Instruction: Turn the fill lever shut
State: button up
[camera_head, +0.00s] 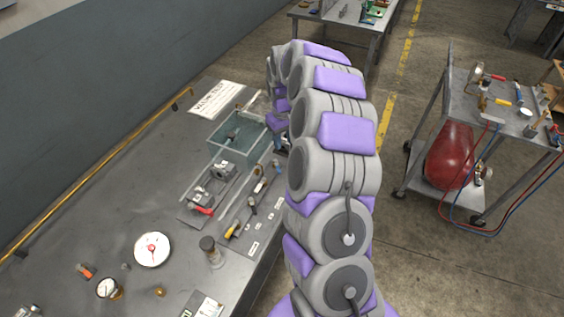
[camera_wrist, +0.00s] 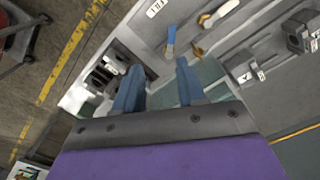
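My gripper (camera_wrist: 158,82) is open in the wrist view, with its two blue-grey fingers apart and nothing between them. A blue-handled lever (camera_wrist: 171,40) lies just beyond the fingertips, apart from them. A brass fitting (camera_wrist: 198,50) sits to its right, and a lever with a pale handle (camera_wrist: 218,14) is farther right. I cannot read which label marks the fill lever. In the head view, my arm hides most of the gripper beside the clear water tank (camera_head: 238,152). A strip with several levers, one yellow-handled (camera_head: 232,232), runs along the bench's right edge.
The grey bench (camera_head: 110,200) holds a red-handled valve block (camera_head: 203,210), a round gauge (camera_head: 152,250) and a white sign (camera_head: 217,99). A brass rail runs along its wall side. A cart with a red tank (camera_head: 450,155) stands right, across open floor.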

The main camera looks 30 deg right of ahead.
notch_tip(320, 180, up, 8)
jog(key=p, duration=0.3)
jog(key=shift+a, duration=0.2)
dwell(0.5)
jog(key=shift+r+p, duration=0.15)
jog(key=shift+p, duration=0.15)
dwell(0.3)
notch_tip(320, 180, up, 17)
jog(key=p, duration=0.1)
jog(key=shift+p, duration=0.4)
jog(key=shift+w+a, duration=0.1)
jog(key=shift+w, duration=0.05)
